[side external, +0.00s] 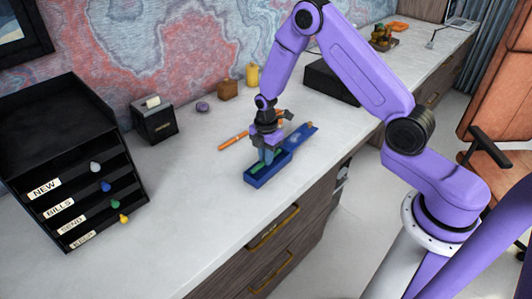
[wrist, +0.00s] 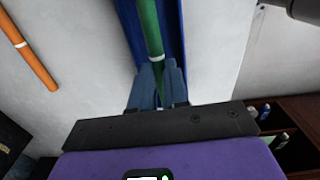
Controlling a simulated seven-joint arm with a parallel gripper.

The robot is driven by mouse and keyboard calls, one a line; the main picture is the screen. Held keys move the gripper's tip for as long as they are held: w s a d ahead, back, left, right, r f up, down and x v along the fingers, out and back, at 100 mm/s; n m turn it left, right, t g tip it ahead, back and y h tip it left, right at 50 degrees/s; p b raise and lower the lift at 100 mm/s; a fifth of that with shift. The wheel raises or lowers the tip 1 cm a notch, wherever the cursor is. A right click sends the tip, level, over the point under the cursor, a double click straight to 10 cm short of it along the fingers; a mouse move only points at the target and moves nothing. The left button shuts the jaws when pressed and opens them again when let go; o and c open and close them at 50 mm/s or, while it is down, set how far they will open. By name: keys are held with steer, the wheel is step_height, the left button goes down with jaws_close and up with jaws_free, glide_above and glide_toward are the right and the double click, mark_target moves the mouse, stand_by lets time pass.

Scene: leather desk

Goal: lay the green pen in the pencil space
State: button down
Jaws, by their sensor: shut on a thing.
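A long blue pencil case (side external: 263,181) lies on the desk, with a flat blue part (side external: 301,135) stretching away behind it. It also shows in the wrist view (wrist: 178,30). The green pen (wrist: 150,28), with a pale band, runs lengthwise along the case in the wrist view. My gripper (side external: 267,158) points down at the case; its fingertips (wrist: 158,75) are closed around the pen. In the side view the pen is mostly hidden by the fingers and case wall. I cannot tell whether it touches the case floor.
An orange pen (side external: 233,141) lies on the desk left of the case. A black box (side external: 153,121), a purple item (side external: 202,107), a brown block (side external: 228,90) and a yellow cylinder (side external: 252,75) stand behind. A black letter tray (side external: 70,160) is at left. The front desk surface is clear.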

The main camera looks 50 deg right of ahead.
stand_by(0.4)
steer(key=c, duration=1)
jaws_free()
steer(key=shift+c, duration=0.2)
step_height(320, 180, up, 17)
steer(key=s+a+r+m, duration=0.1)
steer(key=s+a+r, duration=0.25)
steer(key=s, duration=0.45)
steer(key=s+a+r+m, duration=0.2)
steer(key=s+a, duration=0.3)
steer(key=s, duration=0.2)
steer(key=s+d+m, duration=0.3)
steer(key=s, duration=1.5)
steer(key=shift+d+r, duration=0.15)
